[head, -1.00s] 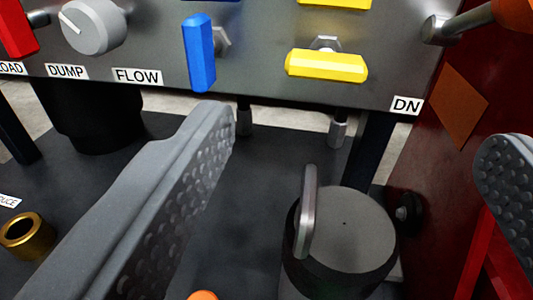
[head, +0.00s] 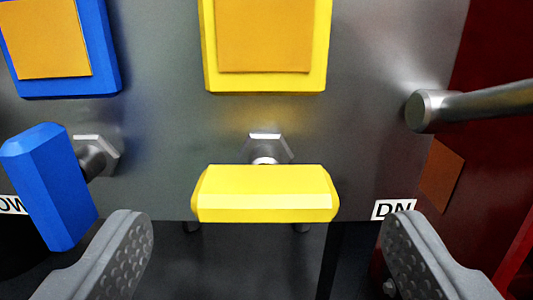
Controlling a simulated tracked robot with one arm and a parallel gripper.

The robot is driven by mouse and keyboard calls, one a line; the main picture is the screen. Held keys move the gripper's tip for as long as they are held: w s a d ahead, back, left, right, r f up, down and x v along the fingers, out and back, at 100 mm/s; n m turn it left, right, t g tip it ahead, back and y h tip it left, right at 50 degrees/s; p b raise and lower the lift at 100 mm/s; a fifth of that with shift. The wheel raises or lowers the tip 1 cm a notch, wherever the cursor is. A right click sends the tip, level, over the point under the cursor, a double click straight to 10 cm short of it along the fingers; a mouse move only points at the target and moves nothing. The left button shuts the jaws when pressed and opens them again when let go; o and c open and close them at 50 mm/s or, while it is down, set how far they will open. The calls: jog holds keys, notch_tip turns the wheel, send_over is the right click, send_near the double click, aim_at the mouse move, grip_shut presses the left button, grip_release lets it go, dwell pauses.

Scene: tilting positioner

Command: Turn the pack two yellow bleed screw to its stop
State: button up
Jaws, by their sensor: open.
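The yellow bleed screw (head: 265,193) shows in the head view as a yellow bar handle on a metal hex fitting (head: 267,148) on the grey panel. Its handle lies horizontal. My gripper (head: 262,250) is open and empty. Its left finger is below and left of the yellow handle, and its right finger is below and right of it. Neither finger touches the handle.
A blue handle (head: 50,186) stands close to the left finger. A yellow block with an orange face (head: 265,40) is above the screw. A metal lever (head: 470,105) juts in from the right, above a DN label (head: 393,208).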

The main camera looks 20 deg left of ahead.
aim_at(265, 212)
jog(key=shift+b+x, duration=0.35)
jog(key=shift+x, duration=1.35)
jog(key=c, duration=1)
